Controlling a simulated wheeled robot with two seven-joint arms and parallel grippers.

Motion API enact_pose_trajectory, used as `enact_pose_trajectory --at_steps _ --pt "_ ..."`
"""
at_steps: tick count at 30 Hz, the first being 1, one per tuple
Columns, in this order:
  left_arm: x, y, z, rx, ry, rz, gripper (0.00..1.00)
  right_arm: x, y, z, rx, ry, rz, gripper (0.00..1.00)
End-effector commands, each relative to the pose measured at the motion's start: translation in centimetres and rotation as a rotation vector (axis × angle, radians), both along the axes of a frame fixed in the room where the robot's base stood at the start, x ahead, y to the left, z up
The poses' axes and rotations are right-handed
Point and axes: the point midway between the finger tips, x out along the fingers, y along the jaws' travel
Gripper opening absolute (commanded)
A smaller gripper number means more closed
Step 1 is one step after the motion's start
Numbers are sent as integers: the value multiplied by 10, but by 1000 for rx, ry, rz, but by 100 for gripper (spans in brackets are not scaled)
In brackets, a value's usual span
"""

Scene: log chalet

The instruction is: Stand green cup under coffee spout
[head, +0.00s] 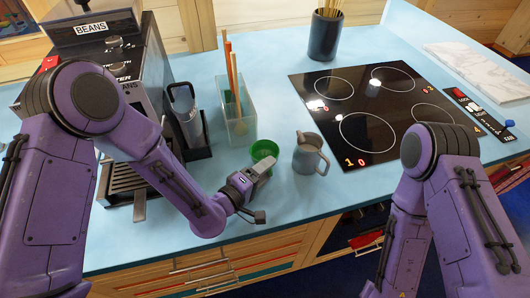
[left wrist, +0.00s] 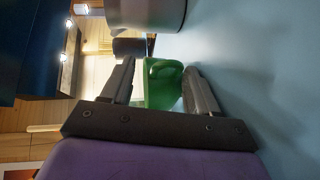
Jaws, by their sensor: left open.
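The green cup (head: 264,149) stands on the pale blue counter, left of a grey jug. My left gripper (head: 255,173) is open at the near side of the cup and partly covers it. In the left wrist view the cup (left wrist: 162,82) shows between the two open fingers of the left gripper (left wrist: 160,78); I cannot tell whether they touch it. The coffee machine (head: 104,62) stands at the left with a slatted drip tray (head: 128,177) at its base. My left arm hides part of its front, and I cannot make out the spout. My right gripper is not in view.
The grey jug (head: 308,155) stands close right of the cup. Behind are a clear bin (head: 238,122) with sticks and a dark holder (head: 188,122) beside the machine. A black hob (head: 372,112) lies right. The counter's front edge is near the left gripper.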

Motion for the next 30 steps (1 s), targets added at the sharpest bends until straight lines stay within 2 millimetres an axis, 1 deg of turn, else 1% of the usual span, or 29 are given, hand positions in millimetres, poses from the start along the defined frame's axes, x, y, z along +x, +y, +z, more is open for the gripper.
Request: enact_pose_trajectory --at_steps 4,5,6,8,9,10,17,20,23,30 --pt "0 0 -1 0 0 0 60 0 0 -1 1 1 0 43" --pt "0 0 -1 0 0 0 53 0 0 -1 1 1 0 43" --pt "0 0 -1 0 0 0 40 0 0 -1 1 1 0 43" --pt "0 0 -1 0 0 0 21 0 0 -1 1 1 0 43" --pt "0 0 -1 0 0 0 8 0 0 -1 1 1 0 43" --pt "0 0 -1 0 0 0 0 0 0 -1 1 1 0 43" --pt "0 0 0 -1 -1 -1 0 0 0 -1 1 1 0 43" --pt "0 0 4 -1 -1 -1 0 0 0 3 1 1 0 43" --pt "0 0 12 -1 -1 -1 0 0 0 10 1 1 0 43" --pt "-2 -2 44 -2 0 -8 0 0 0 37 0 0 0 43"
